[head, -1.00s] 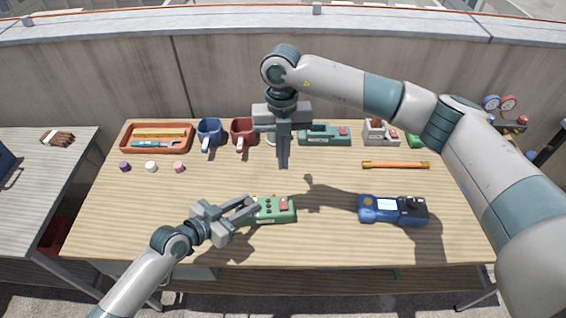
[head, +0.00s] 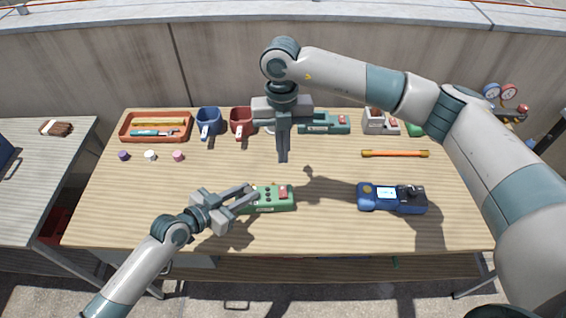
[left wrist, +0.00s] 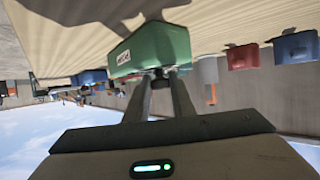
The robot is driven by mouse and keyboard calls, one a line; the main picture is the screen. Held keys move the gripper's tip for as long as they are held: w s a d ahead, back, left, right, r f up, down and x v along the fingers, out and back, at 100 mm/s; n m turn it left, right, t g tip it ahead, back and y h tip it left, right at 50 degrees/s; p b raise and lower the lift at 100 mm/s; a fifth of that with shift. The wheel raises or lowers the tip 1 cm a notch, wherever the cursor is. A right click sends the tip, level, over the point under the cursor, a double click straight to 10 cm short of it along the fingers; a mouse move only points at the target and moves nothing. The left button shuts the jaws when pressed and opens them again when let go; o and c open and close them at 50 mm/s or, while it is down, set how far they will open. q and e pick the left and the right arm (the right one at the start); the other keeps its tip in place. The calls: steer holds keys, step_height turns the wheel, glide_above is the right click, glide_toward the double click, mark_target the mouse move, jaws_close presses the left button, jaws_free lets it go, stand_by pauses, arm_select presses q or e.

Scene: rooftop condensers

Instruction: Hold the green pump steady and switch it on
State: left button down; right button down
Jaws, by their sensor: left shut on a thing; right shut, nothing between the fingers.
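The green pump (head: 270,199) lies on the wooden table near its front, with a red switch (head: 283,191) and dark buttons on top. My left gripper (head: 247,197) is shut on the pump's left end. In the left wrist view, the pump (left wrist: 150,50) shows beyond my left fingers (left wrist: 160,80), which close on a small dark part at its end. My right gripper (head: 283,158) is shut and empty, pointing down above the table, behind the pump and apart from it.
A blue device with a screen (head: 391,198) lies right of the pump. Behind stand a red tray (head: 155,137), blue mug (head: 208,121), red mug (head: 242,122), teal device (head: 323,124) and grey box (head: 376,121). An orange bar (head: 395,154) lies at right. The table's left front is clear.

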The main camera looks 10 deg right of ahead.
mark_target(284, 196)
steer(key=f, duration=0.4)
steer(key=s+f, duration=0.1)
steer(key=f, duration=0.8)
steer(key=shift+s+f, duration=0.15)
steer(key=shift+s, duration=0.15)
steer(key=shift+s+f, duration=0.2)
steer(key=shift+f, duration=0.05)
steer(key=shift+w, duration=0.1)
steer(key=shift+w+r, duration=0.2)
steer(key=shift+w, duration=0.55)
steer(key=shift+r, duration=0.15)
